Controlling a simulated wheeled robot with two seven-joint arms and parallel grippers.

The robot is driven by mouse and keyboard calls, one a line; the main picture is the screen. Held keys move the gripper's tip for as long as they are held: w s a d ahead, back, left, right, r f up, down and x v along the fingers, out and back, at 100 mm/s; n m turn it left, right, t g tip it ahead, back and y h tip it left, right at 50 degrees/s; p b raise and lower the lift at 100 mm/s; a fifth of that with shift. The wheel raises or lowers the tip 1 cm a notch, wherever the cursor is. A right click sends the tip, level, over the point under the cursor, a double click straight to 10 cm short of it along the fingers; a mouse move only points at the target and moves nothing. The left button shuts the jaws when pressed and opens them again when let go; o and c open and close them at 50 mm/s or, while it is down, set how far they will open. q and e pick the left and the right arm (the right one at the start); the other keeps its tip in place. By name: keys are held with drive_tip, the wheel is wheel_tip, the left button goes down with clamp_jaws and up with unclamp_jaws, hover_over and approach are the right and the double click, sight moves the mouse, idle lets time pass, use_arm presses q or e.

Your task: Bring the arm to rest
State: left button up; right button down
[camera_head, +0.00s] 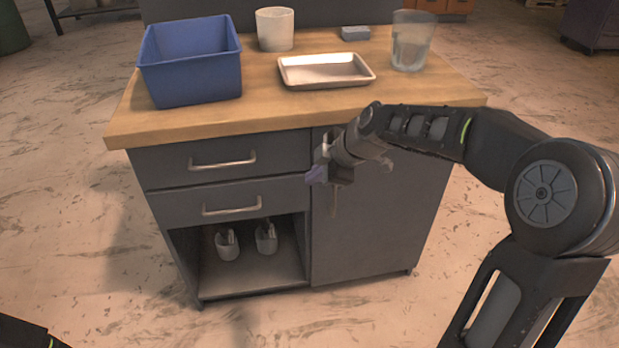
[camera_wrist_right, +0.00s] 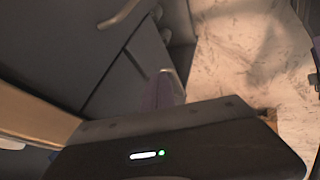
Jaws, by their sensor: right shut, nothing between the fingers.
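My right gripper (camera_head: 318,175) is in front of the cabinet in the head view, near the top of its right door and below the worktop's front edge. It is shut with nothing in it. Its purple fingertips also show in the right wrist view (camera_wrist_right: 163,92), with the cabinet front and a bar handle beyond them. I cannot tell the exact gap between the gripper and the cabinet. My right arm reaches in from the right, bent at the elbow. Only a dark piece of what looks like my left arm shows at the lower left; the left gripper is out of view.
Two grey holders (camera_head: 227,245) stand in the open lower shelf.

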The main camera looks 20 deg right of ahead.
idle(0.5)
drive_tip(key=s+a+f+m+h, duration=0.1)
drive_tip(key=a+f+m, duration=0.3)
drive_tip(key=f+m, duration=0.45)
drive_tip(key=s+a+f+m, duration=0.25)
drive_tip(key=f+m, duration=0.35)
drive_tip(key=f, duration=0.5)
drive_tip(key=s+a+f+g+y, duration=0.1)
drive_tip(key=s+a+f+g, duration=0.1)
drive_tip(key=s+a+f, duration=0.5)
drive_tip(key=s+a+f+m+g, duration=0.1)
drive_tip(key=s+a+f+g, duration=0.3)
drive_tip(key=s, duration=0.6)
drive_tip(key=s+a+f+y, duration=0.1)
drive_tip(key=s+a+f, duration=0.3)
drive_tip(key=s+f, duration=0.35)
wheel_tip(320, 180, up, 20)
drive_tip(key=p, duration=1.9)
drive_tip(key=shift+r, duration=0.15)
